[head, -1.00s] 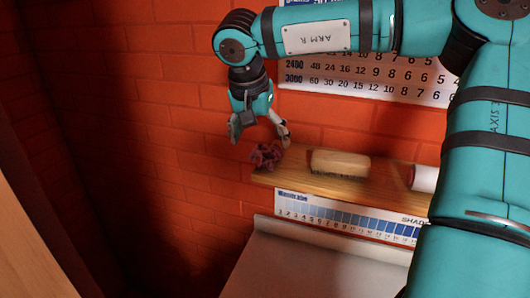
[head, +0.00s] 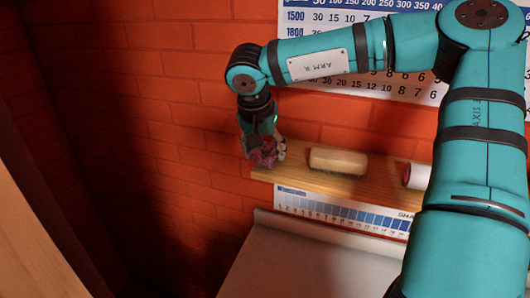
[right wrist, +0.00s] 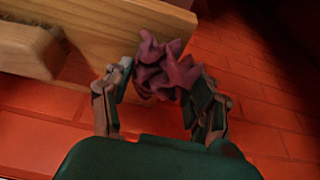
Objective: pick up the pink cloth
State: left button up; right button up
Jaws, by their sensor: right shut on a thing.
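The pink cloth (head: 264,154) is a crumpled dark pink bundle at the left end of the wooden shelf (head: 400,199). My right gripper (head: 264,150) reaches down from above with its fingers around the cloth. In the right wrist view the cloth (right wrist: 166,70) sits between the two fingertips of the right gripper (right wrist: 160,88), which is shut on it. The cloth is beside the shelf's end in that view; whether it still touches the shelf cannot be told. My left gripper is not in view.
A brush with a pale wooden body (head: 338,160) lies on the shelf to the right of the cloth, and a white roll (head: 416,176) lies farther right. Number charts hang on the red brick wall (head: 180,110). A grey surface (head: 300,262) is below.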

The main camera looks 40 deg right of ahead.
aim_at(267, 146)
dwell(0.3)
jog(key=shift+r, duration=0.1)
jog(key=shift+r+b, duration=0.5)
jog(key=shift+r, duration=0.1)
jog(key=shift+b+v, duration=0.6)
jog(key=shift+v, duration=0.35)
jog(key=shift+s+a+r+b, duration=0.3)
jog(key=shift+s+a+b, duration=0.5)
jog(key=shift+s+a, duration=1)
jog(key=shift+s+a+r+b, duration=0.3)
jog(key=shift+s+a+b, duration=0.5)
jog(key=shift+s+a, duration=1.05)
jog(key=shift+s+a+r+b, duration=0.3)
jog(key=shift+s+a+b, duration=0.5)
jog(key=shift+s+a, duration=1)
jog(key=shift+s+d, duration=0.1)
jog(key=shift+d, duration=0.05)
